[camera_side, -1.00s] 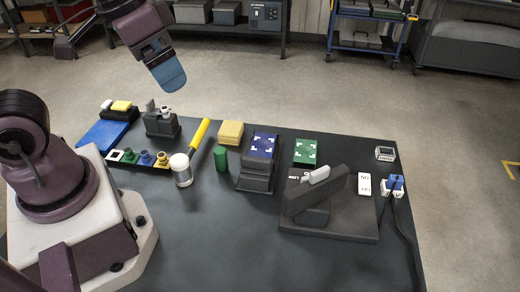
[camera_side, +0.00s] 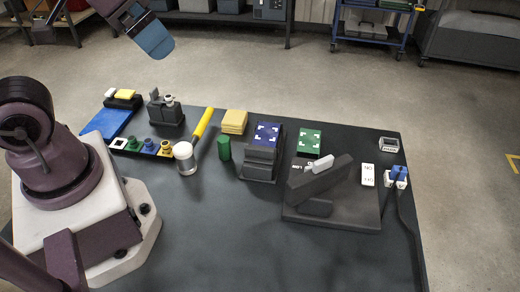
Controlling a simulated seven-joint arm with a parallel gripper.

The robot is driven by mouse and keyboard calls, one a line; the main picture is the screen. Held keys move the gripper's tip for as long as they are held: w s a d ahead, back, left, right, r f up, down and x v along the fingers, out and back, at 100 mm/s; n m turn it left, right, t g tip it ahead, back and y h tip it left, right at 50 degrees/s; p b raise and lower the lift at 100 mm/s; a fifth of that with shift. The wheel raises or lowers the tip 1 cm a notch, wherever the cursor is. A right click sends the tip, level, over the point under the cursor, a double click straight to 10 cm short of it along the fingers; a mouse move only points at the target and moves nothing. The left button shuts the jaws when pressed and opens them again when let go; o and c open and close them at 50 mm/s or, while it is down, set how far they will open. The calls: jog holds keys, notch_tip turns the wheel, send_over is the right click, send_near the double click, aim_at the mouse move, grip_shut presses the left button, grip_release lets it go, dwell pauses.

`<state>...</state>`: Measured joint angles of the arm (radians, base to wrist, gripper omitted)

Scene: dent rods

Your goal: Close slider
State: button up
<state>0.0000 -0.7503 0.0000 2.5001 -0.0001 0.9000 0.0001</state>
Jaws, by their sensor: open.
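A dark grey mechanism stands on a flat base plate (camera_side: 345,214) at the right of the table. It has a slanted dark bar (camera_side: 325,176) and a short light grey handle (camera_side: 322,163) by the bar. It looks like the slider, but I cannot tell how far open it is. My gripper (camera_side: 156,42) has a blue end and is open and empty, high at the upper left, well away from the mechanism and touching nothing. Its fingertips are not clearly visible.
A white switch plate (camera_side: 368,174) and cabled plug (camera_side: 398,174) lie right. The table front is clear.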

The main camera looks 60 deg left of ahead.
dwell(0.4)
jog(key=shift+w+f, duration=0.1)
jog(key=shift+f, duration=0.15)
jog(key=c, duration=0.6)
jog(key=shift+w+d+f+g, duration=0.1)
jog(key=shift+w+f+g, duration=0.3)
jog(key=shift+f, duration=0.2)
jog(key=shift+w+d+f+g, duration=0.1)
jog(key=shift+w+f+g, duration=0.2)
jog(key=shift+f+g, duration=0.25)
jog(key=c, duration=0.6)
jog(key=shift+o, duration=0.2)
jog(key=m+g, duration=0.4)
jog(key=m, duration=0.5)
send_near(260, 148)
notch_tip(260, 148, down, 10)
jog(key=shift+s+f, duration=0.1)
jog(key=shift+s, duration=0.1)
